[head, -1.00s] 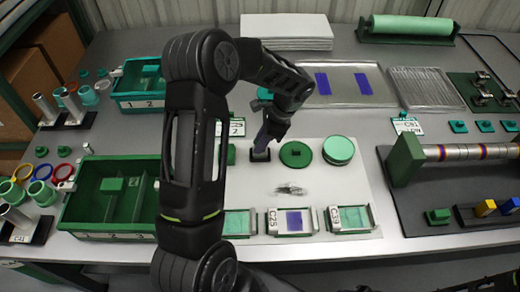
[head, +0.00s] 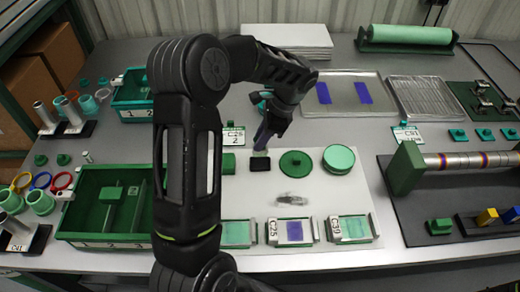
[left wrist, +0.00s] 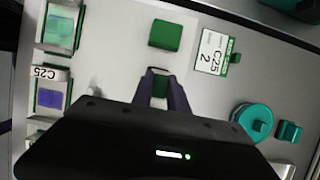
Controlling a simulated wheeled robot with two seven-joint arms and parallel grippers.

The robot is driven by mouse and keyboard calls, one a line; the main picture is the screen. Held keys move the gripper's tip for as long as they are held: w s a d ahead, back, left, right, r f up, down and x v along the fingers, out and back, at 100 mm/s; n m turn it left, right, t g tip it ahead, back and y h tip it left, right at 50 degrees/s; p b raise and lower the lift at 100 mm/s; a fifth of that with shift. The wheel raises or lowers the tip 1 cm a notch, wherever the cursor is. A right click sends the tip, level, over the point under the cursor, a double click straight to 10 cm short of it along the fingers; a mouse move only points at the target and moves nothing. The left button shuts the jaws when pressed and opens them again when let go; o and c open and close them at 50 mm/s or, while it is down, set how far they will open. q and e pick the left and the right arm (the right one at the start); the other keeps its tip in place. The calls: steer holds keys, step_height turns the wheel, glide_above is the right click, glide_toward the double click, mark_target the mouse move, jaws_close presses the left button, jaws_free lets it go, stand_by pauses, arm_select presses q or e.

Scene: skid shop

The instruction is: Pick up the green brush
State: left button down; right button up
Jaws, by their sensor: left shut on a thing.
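My left gripper (head: 262,142) is over the white mat, left of a round green lid. It is shut on a small green thing (left wrist: 160,88), which I take to be the green brush, seen between the fingertips in the left wrist view. In the head view the fingers mostly hide it, so its full shape cannot be told. A dark rectangular patch (head: 260,164) lies on the mat just below the fingertips. A green block (head: 228,161) sits to its left, partly behind my arm; it also shows in the left wrist view (left wrist: 165,34). My right gripper is not in view.
A round green lid (head: 296,162) and a green jar (head: 338,158) stand to the right on the mat. Small framed trays (head: 294,232) line the front. A green bin (head: 90,203) is at left. A roller on a green stand (head: 405,168) is at right.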

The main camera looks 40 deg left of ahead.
arm_select(q)
step_height(320, 180, up, 4)
steer(key=shift+r, duration=0.2)
stand_by(0.4)
steer(key=c, duration=1.8)
jaws_free()
jaws_close()
